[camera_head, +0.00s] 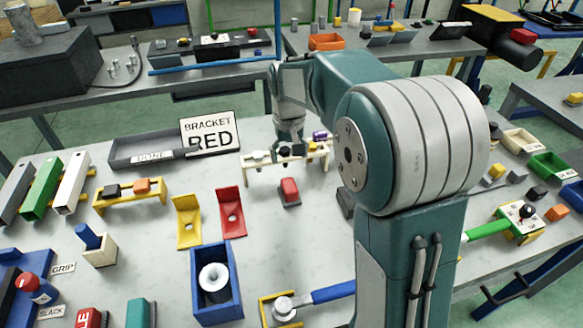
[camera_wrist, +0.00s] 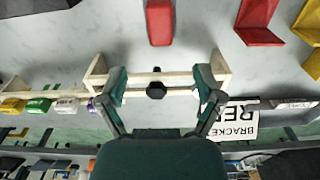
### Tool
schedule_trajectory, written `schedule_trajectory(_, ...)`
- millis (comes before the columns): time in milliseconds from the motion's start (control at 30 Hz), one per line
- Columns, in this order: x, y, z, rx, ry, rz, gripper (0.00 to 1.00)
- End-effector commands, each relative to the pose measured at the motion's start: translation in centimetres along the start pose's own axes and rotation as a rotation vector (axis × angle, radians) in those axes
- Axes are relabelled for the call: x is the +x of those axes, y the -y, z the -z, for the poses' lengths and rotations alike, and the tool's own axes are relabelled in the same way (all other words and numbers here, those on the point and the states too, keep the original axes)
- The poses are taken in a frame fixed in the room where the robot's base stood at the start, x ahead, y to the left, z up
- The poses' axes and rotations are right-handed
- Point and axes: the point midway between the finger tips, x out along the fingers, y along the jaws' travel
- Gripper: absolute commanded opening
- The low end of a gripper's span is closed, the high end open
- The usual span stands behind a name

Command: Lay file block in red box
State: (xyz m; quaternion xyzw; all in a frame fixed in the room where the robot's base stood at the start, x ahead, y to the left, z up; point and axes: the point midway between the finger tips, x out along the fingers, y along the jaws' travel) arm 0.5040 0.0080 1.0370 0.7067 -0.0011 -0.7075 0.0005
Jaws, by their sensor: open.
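My gripper (camera_wrist: 162,78) is open above a cream wooden rack (camera_wrist: 128,84). Its fingers stand apart on either side of a black knob-like piece (camera_wrist: 156,91) in the rack's middle; nothing is clamped. The rack also shows in the head view (camera_head: 263,176), partly behind my arm, with white, black and purple pieces. No piece is clearly marked as the file block. A red block (camera_head: 289,188) with a dark base lies in front of the rack and shows in the wrist view (camera_wrist: 159,22). I cannot make out a clear red box; my arm hides part of the table.
A grey tray (camera_head: 120,158) and a "BRACKET RED" sign (camera_head: 210,133) stand left of the rack. Yellow (camera_head: 187,222) and red (camera_head: 230,210) brackets and a blue box (camera_head: 231,305) are nearer. White (camera_head: 522,140) and green (camera_head: 552,166) bins are at right.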

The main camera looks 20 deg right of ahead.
Motion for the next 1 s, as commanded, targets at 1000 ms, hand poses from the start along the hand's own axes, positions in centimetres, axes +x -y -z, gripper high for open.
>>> schedule_trajectory(1000,-8.1,-0.7,-20.8,0.000,-0.397,0.003,0.85)
